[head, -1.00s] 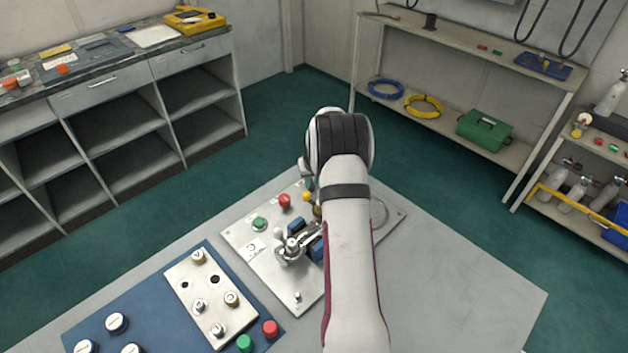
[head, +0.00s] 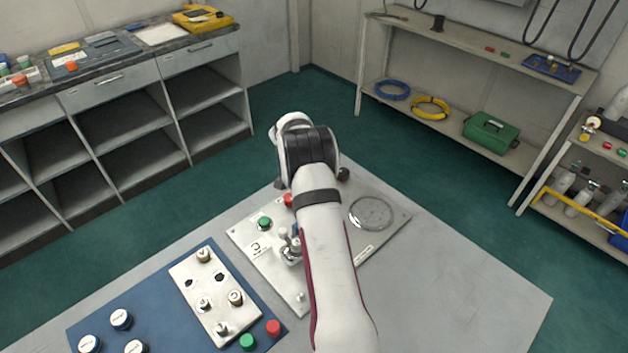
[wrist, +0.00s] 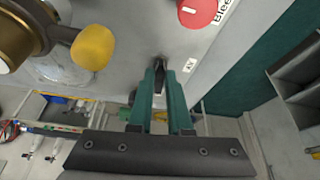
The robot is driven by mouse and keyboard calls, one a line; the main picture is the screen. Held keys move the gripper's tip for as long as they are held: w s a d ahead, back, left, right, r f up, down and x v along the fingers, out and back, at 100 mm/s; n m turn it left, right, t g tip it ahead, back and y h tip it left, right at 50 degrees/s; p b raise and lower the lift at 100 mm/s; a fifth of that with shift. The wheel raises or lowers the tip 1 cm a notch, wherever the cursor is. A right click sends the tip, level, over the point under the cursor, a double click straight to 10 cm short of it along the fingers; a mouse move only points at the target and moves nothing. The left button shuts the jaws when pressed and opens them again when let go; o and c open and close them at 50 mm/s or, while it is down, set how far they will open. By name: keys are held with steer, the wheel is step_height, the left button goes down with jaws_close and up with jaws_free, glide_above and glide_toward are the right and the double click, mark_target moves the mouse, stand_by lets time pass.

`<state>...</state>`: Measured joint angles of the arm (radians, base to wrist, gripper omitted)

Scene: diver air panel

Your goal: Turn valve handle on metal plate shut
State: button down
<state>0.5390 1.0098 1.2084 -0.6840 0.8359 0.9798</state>
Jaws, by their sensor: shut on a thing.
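The metal plate (head: 283,283) lies on the grey table. A silver valve (head: 290,250) stands on it, partly covered by my forearm. My gripper (wrist: 159,72) is low over the plate in the wrist view. Its two teal fingers are closed together around a dark piece, which I take to be the valve handle; most of it is hidden between the fingers. In the head view my arm hides most of the gripper; only a bit of blue finger shows beside the valve. I cannot tell the handle's exact angle.
A red button (wrist: 198,10) and a yellow knob (wrist: 92,47) on a brass fitting stand close to the gripper. A green button (head: 264,223) and a round gauge (head: 372,213) are on the plate. A blue panel (head: 187,313) with knobs lies at left.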

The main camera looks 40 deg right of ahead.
steer(key=shift+w+a+f+m+g, duration=0.1)
steer(key=shift+m+g, duration=0.3)
steer(key=shift+m, duration=0.4)
steer(key=c, duration=0.8)
jaws_free()
steer(key=shift+c, duration=0.2)
steer(key=v, duration=1.6)
steer(key=shift+w, duration=0.1)
